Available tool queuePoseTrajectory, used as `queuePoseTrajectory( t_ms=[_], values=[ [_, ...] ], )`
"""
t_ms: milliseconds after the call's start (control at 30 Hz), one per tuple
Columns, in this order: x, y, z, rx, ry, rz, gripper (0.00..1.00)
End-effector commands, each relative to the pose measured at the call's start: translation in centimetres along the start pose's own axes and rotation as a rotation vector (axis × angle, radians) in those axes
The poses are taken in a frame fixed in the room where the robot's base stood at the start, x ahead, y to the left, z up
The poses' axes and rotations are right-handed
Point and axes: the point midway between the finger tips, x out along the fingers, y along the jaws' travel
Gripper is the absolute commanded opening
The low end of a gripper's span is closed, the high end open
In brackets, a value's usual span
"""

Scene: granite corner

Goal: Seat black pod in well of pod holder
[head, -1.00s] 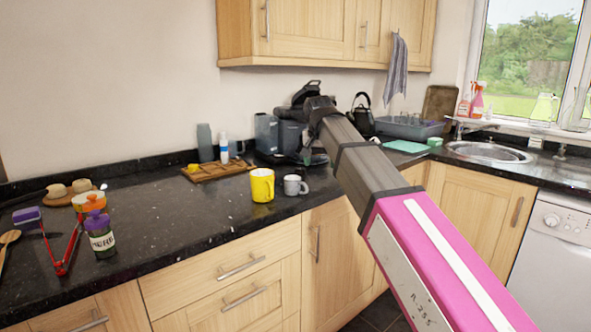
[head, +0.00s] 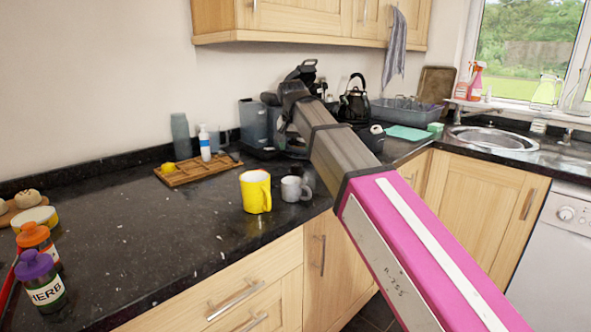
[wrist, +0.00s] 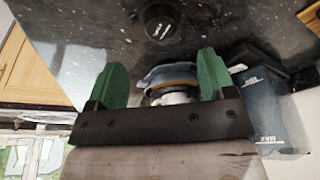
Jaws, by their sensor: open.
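My gripper (wrist: 163,82) is open, its two green fingers spread apart in the wrist view. Between and beyond them is a rounded pale and grey thing with an orange band (wrist: 170,80), partly hidden by the gripper's dark bar. I cannot tell whether it is the pod holder. A small dark round object (wrist: 160,20) stands on the counter farther up the wrist view; I cannot tell whether it is the black pod. In the head view my arm reaches to the coffee machine with its raised black lid (head: 303,72), and it hides the fingertips and the well.
Blue-grey containers (wrist: 262,105) stand close to the right finger. A yellow mug (head: 255,191), a grey mug (head: 293,189) and a wooden tray (head: 190,173) are in front. A black kettle (head: 354,103) and dish rack (head: 405,113) stand to the right.

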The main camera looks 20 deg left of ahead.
Motion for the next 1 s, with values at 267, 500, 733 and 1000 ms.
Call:
queuePoseTrajectory(
  t_ms=[267,500,733,1000],
  values=[
    [2.9,0.0,0.0,0.000,0.000,0.000,0.76],
    [5.0,0.0,-0.1,0.000,-0.001,0.001,0.76],
    [7.8,-0.1,-0.2,0.000,0.000,0.000,0.76],
    [8.0,-0.1,-0.2,0.000,0.001,0.000,0.73]
  ],
)
